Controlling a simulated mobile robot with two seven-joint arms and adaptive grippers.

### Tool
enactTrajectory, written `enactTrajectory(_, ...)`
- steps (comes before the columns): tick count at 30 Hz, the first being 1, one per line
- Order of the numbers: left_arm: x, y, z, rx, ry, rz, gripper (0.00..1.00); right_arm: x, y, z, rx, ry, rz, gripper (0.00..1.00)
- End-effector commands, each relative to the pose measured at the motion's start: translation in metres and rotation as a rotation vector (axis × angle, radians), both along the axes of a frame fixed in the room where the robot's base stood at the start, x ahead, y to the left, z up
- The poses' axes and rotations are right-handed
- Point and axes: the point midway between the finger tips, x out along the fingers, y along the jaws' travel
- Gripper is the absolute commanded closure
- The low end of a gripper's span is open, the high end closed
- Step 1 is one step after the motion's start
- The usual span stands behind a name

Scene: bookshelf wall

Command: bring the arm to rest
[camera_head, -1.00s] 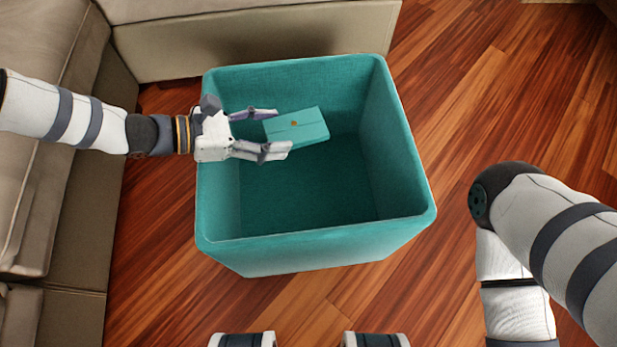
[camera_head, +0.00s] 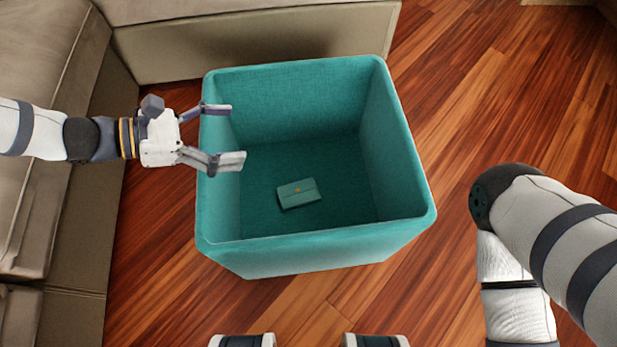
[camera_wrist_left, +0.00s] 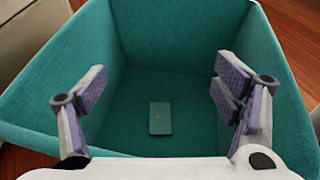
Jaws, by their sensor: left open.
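My left gripper (camera_head: 226,134) is open and empty at the left rim of a teal fabric bin (camera_head: 318,247) in the head view. Its fingers reach a little over that rim. A small teal box or book with an orange dot (camera_head: 299,193) lies on the bin's floor, apart from the fingers. In the left wrist view the fingers (camera_wrist_left: 160,95) are spread wide, and the teal box (camera_wrist_left: 160,118) lies beyond them inside the bin (camera_wrist_left: 165,45). My right arm shows at the right of the head view, but its gripper is not in view.
A beige sofa (camera_head: 60,200) runs along the left and another beige seat (camera_head: 250,42) stands behind the bin. The wooden floor (camera_head: 480,90) is clear to the right of the bin.

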Motion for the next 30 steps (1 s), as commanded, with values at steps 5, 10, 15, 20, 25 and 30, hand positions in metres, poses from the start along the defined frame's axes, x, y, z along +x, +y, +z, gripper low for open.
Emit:
enactTrajectory(5,-0.009,0.029,0.013,0.000,-0.002,0.001,0.17,0.000,0.000,0.000,0.000,0.000,0.000,0.60)
enactTrajectory(10,-0.012,0.035,0.016,-0.001,0.000,-0.001,0.17,0.000,0.000,0.000,0.000,0.000,0.000,0.60)
enactTrajectory(15,-0.012,0.035,0.015,-0.001,0.000,-0.001,0.17,0.000,0.000,0.000,0.000,0.000,0.000,0.60)
enactTrajectory(20,-0.011,0.035,0.017,-0.001,-0.001,0.000,0.17,0.000,0.000,0.000,0.000,-0.001,0.000,0.60)
enactTrajectory(25,-0.009,0.035,0.089,-0.001,-0.058,-0.001,0.17,0.012,-0.001,0.038,-0.004,-0.067,-0.004,0.60)
enactTrajectory(30,-0.005,0.035,0.192,-0.001,-0.136,0.000,0.17,0.037,-0.003,0.091,-0.012,-0.167,-0.013,0.60)
